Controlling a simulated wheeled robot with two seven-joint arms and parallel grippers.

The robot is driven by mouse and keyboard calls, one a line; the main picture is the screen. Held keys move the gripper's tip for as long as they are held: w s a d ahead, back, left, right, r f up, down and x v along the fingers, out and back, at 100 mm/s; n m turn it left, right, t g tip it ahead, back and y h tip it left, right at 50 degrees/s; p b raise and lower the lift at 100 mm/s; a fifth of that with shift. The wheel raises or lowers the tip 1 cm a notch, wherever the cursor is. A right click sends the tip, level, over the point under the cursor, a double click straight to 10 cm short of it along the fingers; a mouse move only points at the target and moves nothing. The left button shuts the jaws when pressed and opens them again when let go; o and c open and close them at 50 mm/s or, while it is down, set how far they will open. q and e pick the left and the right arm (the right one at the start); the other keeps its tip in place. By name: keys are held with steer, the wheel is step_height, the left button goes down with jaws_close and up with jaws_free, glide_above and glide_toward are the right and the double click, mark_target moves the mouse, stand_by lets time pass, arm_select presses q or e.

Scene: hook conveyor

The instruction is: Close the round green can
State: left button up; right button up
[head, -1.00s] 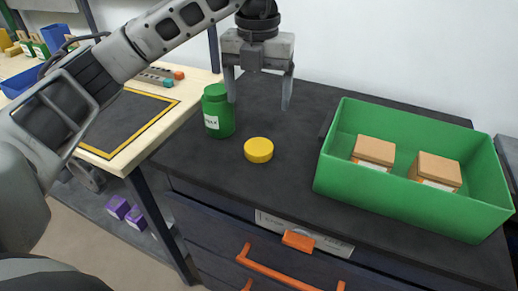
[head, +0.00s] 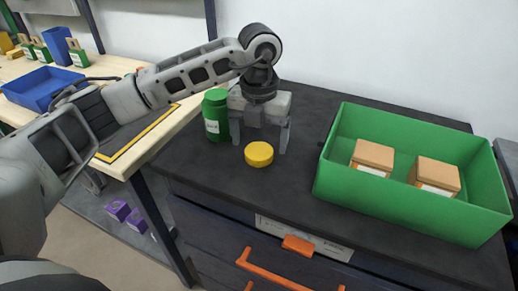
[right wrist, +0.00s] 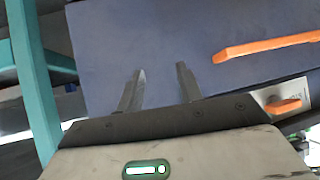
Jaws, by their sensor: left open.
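The round green can (head: 217,118) with a white label stands upright on the dark cabinet top, near its left edge. Its top shows green, with no yellow lid on it. A round yellow lid (head: 259,154) lies on the cabinet top to the right of the can. My left gripper (head: 260,138) is open and points down, its fingers apart just above or behind the lid; I cannot tell whether they touch it. My right gripper (right wrist: 160,67) shows in the right wrist view, open and empty, in front of a dark drawer front.
A green bin (head: 410,200) with two tan boxes stands on the right of the cabinet top (head: 230,175). A wooden table with a blue tray (head: 40,92) is at the left. Orange handles (head: 275,272) stick out from the drawers below.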

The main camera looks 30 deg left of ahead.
arm_select(q)
step_height(320, 180, down, 2)
stand_by(0.4)
steer(key=c, duration=1)
steer(key=shift+c, duration=0.3)
steer(key=shift+r, duration=0.15)
